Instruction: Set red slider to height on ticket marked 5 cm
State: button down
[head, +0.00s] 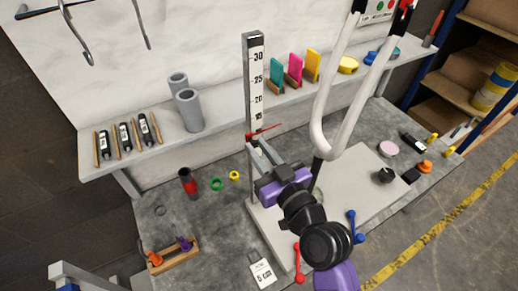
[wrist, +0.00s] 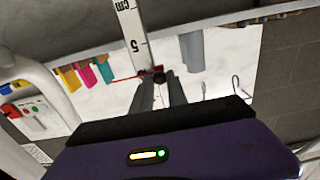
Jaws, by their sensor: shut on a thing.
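The red slider (head: 262,132) sits on the upright scale post (head: 254,80), below the 15 mark in the head view. My gripper (head: 258,146) reaches the post and is shut on the slider. In the wrist view the picture is upside down; the slider (wrist: 157,69) shows between the fingertips (wrist: 158,80). The scale's 5 mark and "cm" label lie further up that picture, so the slider stands above the 5 mark. Its exact reading is hidden. The white ticket (head: 262,272) lies at the bench's front and reads 5 cm.
Blue (head: 352,222) and red (head: 298,262) levers sit along the plate. Grey cylinders (head: 189,110) and coloured cards (head: 295,68) stand on the back shelf.

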dwell(0.5)
notch_tip(320, 180, down, 5)
jog(key=b, duration=0.5)
jog(key=c, duration=1.3)
grip_release()
jog(key=b+v, duration=0.2)
jog(key=v, duration=0.6)
jog(key=shift+w, duration=0.1)
